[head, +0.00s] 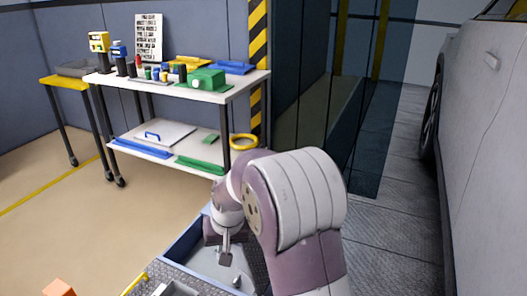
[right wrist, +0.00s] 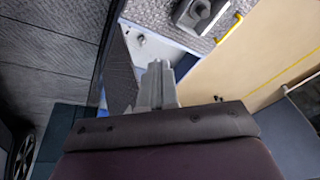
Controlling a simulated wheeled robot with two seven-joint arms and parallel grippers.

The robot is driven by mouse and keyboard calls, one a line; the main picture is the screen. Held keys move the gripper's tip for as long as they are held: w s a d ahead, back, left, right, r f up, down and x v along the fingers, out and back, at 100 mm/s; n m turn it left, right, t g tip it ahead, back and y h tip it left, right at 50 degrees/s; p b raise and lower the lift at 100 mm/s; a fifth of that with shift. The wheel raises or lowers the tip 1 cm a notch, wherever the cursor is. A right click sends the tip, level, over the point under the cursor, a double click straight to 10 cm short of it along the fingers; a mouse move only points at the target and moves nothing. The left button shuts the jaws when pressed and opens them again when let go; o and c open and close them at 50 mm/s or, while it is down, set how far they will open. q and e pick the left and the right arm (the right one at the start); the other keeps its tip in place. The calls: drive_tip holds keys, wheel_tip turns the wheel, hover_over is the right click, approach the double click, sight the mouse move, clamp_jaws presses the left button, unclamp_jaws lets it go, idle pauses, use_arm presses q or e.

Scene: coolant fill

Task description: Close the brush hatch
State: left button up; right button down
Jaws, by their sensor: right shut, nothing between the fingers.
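The brush hatch stands open. Its dark tread-plate lid (right wrist: 121,72) is raised at the left of the opening in the right wrist view, and part of it (head: 258,274) shows right of the opening in the head view. The opening has a blue rim (head: 183,243) and a pale inside with a small fitting (head: 237,281). My right gripper (head: 225,257) is shut and empty, over the opening. In the right wrist view its fingers (right wrist: 157,70) are close to the lid; I cannot tell whether they touch. My right arm hides part of the hatch. My left gripper is out of view.
A yellow rail (right wrist: 229,28) and a grey fixture (right wrist: 198,14) are on the tread-plate deck beside the opening. A shelf cart (head: 160,90) with bottles and tools stands behind left. A white vehicle (head: 490,130) is at right. Open floor (head: 60,235) lies left.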

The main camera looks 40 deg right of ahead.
drive_tip(key=w+d+r+m+t+p, duration=0.1)
drive_tip(key=w+d+r+m, duration=0.2)
drive_tip(key=d, duration=0.5)
drive_tip(key=w+d+r+m+t+h+p, duration=0.1)
drive_tip(key=w+d+r+m+p, duration=0.1)
drive_tip(key=w+d+r, duration=0.35)
drive_tip(key=w+d+r+m+t+p, duration=0.15)
drive_tip(key=d+r, duration=0.25)
drive_tip(key=d, duration=0.7)
use_arm(q)
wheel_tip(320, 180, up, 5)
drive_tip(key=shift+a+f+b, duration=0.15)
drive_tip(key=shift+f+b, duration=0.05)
drive_tip(key=shift+b, duration=0.55)
use_arm(e)
drive_tip(key=w+f, duration=0.8)
drive_tip(key=w, duration=0.1)
drive_tip(key=shift+a+f+h, duration=0.15)
drive_tip(key=shift+f+h, duration=0.05)
drive_tip(key=shift+h, duration=0.1)
drive_tip(key=shift+w+a+m, duration=0.1)
drive_tip(key=shift+w+m, duration=0.05)
drive_tip(key=shift+m, duration=0.1)
